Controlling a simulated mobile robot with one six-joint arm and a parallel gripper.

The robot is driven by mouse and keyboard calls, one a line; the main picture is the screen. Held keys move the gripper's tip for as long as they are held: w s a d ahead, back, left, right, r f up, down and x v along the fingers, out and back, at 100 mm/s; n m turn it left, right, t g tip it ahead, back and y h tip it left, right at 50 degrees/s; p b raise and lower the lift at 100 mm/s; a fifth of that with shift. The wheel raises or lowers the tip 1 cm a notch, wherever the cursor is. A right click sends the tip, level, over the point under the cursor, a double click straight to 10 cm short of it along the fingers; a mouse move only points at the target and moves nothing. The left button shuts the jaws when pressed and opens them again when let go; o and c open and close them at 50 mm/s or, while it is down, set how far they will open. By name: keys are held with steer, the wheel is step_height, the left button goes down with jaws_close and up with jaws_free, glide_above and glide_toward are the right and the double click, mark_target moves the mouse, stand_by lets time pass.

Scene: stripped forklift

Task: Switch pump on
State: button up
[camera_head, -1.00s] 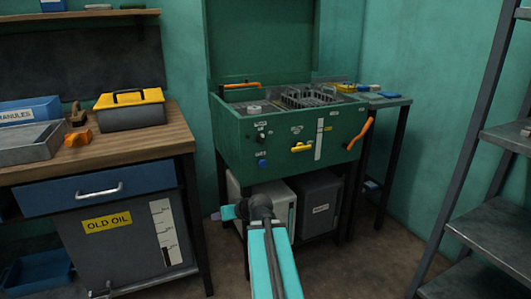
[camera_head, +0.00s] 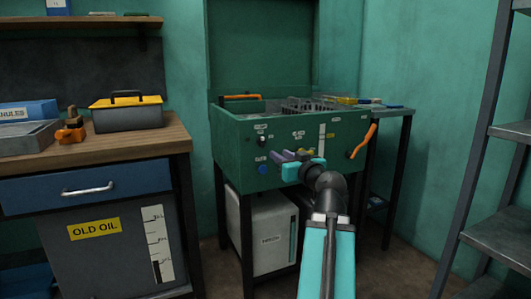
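The green washer cabinet (camera_head: 232,145) stands against the wall with its lid up. Its front panel carries a small black knob (camera_head: 261,140) under a white label and a round blue button (camera_head: 262,170) below it. The labels are too small to read, so I cannot tell which control is the pump switch. My gripper (camera_head: 281,156) is in front of the panel, right of the blue button, its purple fingertips pointing left. It hides part of the panel, including most of a yellow handle (camera_head: 305,150). Whether the fingers are apart or touch anything is unclear.
An orange lever (camera_head: 362,141) sticks out at the panel's right end. A workbench (camera_head: 150,146) with a yellow-lidded toolbox (camera_head: 127,112) stands left, above an old oil tank (camera_head: 95,255). A metal shelf rack (camera_head: 500,235) stands right. A pale box (camera_head: 270,238) sits beneath the washer.

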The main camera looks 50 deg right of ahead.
steer(key=shift+s+d+r, duration=0.1)
steer(key=shift+s+r, duration=0.15)
steer(key=shift+w+d+r+p, duration=0.1)
steer(key=shift+w+p, duration=0.2)
steer(key=shift+p, duration=0.5)
steer(key=p, duration=0.8)
glide_toward(263, 142)
steer(key=shift+b+x, duration=0.9)
steer(key=shift+x, duration=3.1)
steer(key=shift+c, duration=0.6)
jaws_close()
